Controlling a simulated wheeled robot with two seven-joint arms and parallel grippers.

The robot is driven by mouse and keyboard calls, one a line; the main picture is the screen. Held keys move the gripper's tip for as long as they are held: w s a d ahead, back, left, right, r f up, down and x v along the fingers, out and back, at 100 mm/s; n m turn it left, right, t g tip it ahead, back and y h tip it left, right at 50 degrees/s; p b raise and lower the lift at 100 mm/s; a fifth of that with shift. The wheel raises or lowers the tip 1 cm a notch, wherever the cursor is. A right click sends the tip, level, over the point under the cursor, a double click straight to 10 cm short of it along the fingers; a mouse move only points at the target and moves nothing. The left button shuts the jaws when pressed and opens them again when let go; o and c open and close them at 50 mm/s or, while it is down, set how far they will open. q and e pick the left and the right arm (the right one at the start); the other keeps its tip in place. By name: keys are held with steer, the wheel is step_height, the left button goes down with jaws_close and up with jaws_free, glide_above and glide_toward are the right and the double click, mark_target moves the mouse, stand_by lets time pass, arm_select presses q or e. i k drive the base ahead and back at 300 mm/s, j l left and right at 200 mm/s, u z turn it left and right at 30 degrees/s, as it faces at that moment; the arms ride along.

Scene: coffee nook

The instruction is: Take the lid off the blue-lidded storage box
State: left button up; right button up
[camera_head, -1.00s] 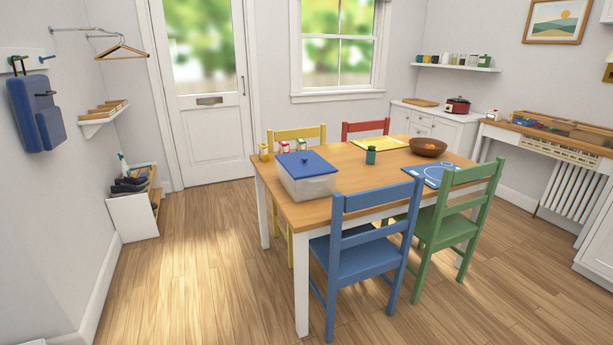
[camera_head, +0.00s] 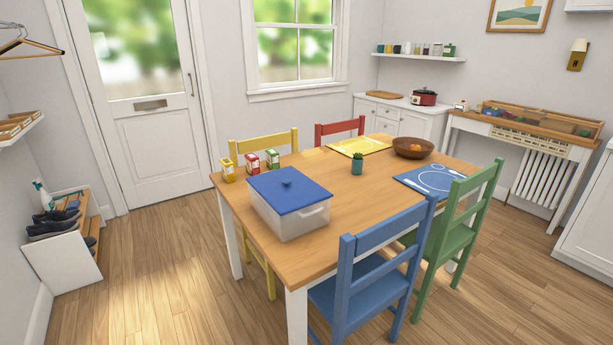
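The storage box (camera_head: 303,223) is a translucent whitish tub standing on the near left part of the wooden dining table. What is inside the box cannot be made out. Neither of my grippers shows in the head view.
The table (camera_head: 333,239) also bears small cartons (camera_head: 251,163), a green plant pot (camera_head: 357,163), a brown bowl (camera_head: 413,148) and placemats. A blue chair (camera_head: 376,267) and a green chair (camera_head: 453,235) block the near side. The floor (camera_head: 170,270) left of the table is clear.

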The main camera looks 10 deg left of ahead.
mark_target(286, 190)
steer(key=i+j+z, duration=0.2)
steer(key=j, duration=0.15)
steer(key=i+j+z, duration=0.15)
steer(key=j, duration=0.2)
steer(key=i+j+z, duration=0.2)
steer(key=j, duration=0.2)
steer(key=i+j+z, duration=0.2)
steer(key=j, duration=0.2)
steer(key=j+z, duration=0.15)
steer(key=j, duration=0.25)
steer(key=i+j+z, duration=0.2)
steer(key=j, duration=0.25)
steer(key=k, duration=0.1)
